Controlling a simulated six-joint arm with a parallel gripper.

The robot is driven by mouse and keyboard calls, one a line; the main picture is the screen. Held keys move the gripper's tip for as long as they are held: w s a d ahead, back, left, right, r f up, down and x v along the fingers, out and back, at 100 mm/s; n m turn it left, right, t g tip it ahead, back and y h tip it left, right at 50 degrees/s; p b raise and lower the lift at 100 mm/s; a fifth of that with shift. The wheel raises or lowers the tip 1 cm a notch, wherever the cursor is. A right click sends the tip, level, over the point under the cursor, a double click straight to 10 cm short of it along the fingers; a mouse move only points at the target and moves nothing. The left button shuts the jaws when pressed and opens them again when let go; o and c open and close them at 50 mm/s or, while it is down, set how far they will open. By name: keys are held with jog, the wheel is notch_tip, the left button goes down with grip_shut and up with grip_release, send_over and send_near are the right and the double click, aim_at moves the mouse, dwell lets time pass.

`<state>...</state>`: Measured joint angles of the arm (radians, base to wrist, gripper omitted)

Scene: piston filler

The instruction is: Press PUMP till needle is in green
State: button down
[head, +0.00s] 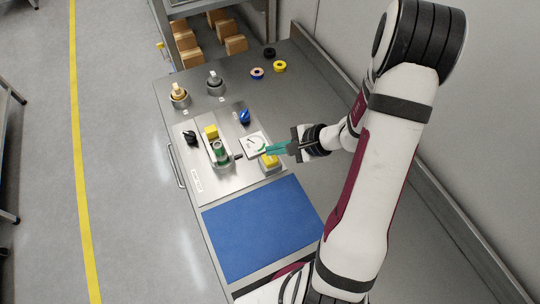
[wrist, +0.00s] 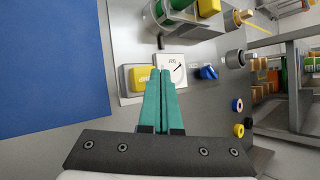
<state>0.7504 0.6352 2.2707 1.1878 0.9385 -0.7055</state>
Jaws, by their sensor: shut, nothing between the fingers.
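My gripper (head: 266,151) has teal fingers, closed together with nothing between them. In the wrist view the fingertips (wrist: 167,73) overlap the lower edge of the white gauge (wrist: 171,64). The gauge (head: 253,145) shows a green arc in the head view; its dark needle is too small to read against the arc. A yellow button (wrist: 142,79) on a pale base is just left of the fingers in the wrist view. In the head view this button (head: 270,162) is just below the fingertips; I cannot read a PUMP label or tell if they touch.
A blue knob (head: 245,117), a black knob (head: 190,137), a green cylinder (head: 220,153) and a yellow block (head: 211,132) are on the panel. A clear blue mat (head: 262,230) lies in front. Several coloured rings, including a yellow one (head: 280,66), lie behind.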

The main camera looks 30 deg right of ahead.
aim_at(275, 158)
jog(key=shift+f, duration=0.1)
jog(key=shift+f, duration=0.35)
jog(key=shift+f, duration=0.8)
dwell(0.8)
dwell(0.4)
jog(key=shift+r, duration=1.25)
jog(key=shift+r, duration=0.1)
jog(key=shift+r, duration=2.4)
